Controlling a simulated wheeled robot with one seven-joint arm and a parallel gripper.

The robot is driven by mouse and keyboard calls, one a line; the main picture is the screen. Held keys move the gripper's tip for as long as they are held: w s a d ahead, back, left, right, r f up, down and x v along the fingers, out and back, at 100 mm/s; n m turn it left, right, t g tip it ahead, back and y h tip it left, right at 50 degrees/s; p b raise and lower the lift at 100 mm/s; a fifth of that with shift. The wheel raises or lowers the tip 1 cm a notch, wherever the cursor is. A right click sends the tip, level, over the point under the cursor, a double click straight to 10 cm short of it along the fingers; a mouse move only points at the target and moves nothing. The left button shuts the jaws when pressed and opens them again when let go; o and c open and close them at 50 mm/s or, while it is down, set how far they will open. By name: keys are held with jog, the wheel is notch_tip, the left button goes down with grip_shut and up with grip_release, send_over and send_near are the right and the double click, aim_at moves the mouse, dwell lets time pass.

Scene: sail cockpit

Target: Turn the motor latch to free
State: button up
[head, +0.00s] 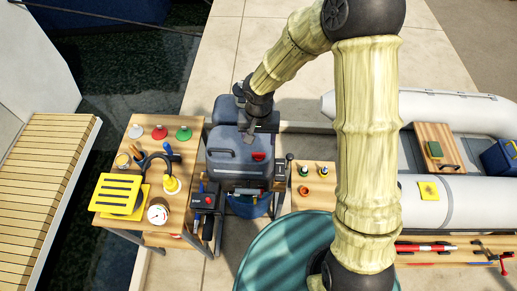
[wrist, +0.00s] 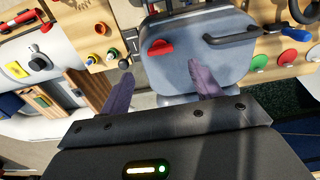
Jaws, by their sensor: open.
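A grey motor cowl (head: 235,150) stands in the middle of the head view, with a dark handle on its top. A small red lever (head: 258,156), which looks like the motor latch, sits on the cowl's right side. In the wrist view the red lever (wrist: 160,48) lies on the cowl (wrist: 185,75), between the directions of my two fingers. My gripper (wrist: 150,57) is open and empty. In the head view my gripper (head: 248,128) hangs over the far part of the cowl, apart from the lever as far as I can tell. Its fingertips are hard to make out there.
A small wooden panel (head: 315,175) with knobs is right of the cowl. A grey inflatable boat (head: 430,108) lies right. A teal round surface (head: 275,255) is in front.

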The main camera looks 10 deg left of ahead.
aim_at(259, 153)
notch_tip(259, 153, down, 8)
jog(key=shift+f+p, duration=0.1)
jog(key=shift+p, duration=0.5)
jog(key=c, duration=1)
